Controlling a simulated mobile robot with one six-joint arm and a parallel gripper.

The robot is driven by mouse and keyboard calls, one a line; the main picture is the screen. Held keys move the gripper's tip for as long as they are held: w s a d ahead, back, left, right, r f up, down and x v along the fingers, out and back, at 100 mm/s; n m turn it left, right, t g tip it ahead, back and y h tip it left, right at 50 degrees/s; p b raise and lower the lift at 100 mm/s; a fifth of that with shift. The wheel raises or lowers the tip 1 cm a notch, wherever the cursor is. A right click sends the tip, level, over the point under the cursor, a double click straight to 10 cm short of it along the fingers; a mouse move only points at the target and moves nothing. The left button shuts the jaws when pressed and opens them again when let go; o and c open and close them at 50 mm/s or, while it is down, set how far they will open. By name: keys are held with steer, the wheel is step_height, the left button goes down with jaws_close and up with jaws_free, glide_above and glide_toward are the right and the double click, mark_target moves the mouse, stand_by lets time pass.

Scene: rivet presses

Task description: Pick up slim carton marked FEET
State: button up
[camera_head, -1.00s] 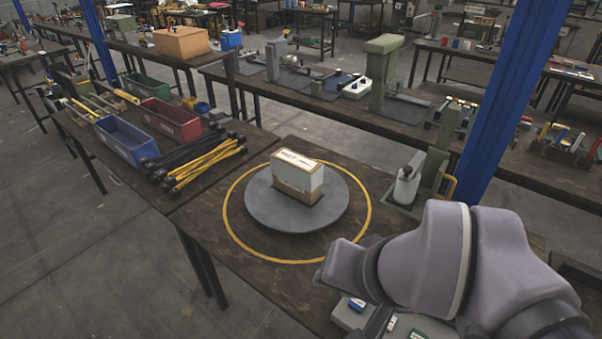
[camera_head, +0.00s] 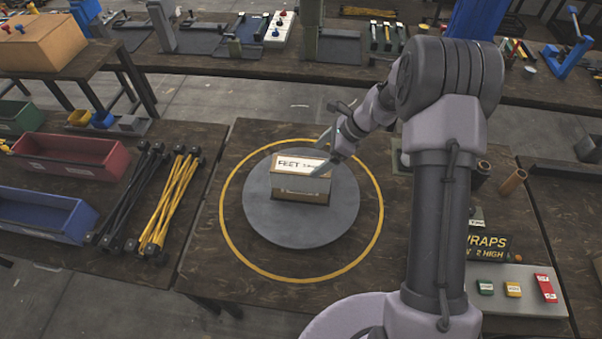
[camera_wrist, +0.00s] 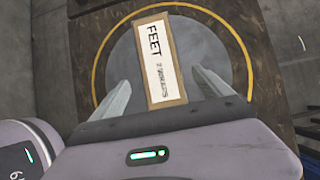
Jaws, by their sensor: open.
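The slim carton marked FEET (camera_head: 301,182) is a brown box with a white label on top. It stands on a round grey turntable (camera_head: 265,215) inside a yellow ring on the bench. In the wrist view the carton (camera_wrist: 161,60) shows from above, its length running between my fingers. My gripper (camera_head: 322,155) is open just above the carton, to its right and rear in the head view. In the wrist view one finger of my gripper (camera_wrist: 162,95) is on each side of the carton, apart from it. The carton's near end is partly hidden by the gripper body.
Black and yellow rods (camera_head: 170,202) lie left of the turntable. Red (camera_head: 70,152) and blue (camera_head: 45,222) bins stand farther left. A plate with small coloured blocks (camera_head: 510,290) and a WRAPS sign (camera_head: 488,245) are at right. The bench around the ring is mostly clear.

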mark_target(308, 166)
steer(key=b+x, duration=0.1)
steer(key=x, duration=0.5)
steer(key=shift+f, duration=0.1)
steer(key=x, duration=0.3)
steer(key=b+x, duration=0.1)
steer(key=x, duration=0.2)
steer(key=shift+a+r, duration=0.25)
steer(key=shift+a, duration=0.1)
steer(key=shift+r, duration=0.1)
steer(key=shift+w, duration=0.1)
jaws_close()
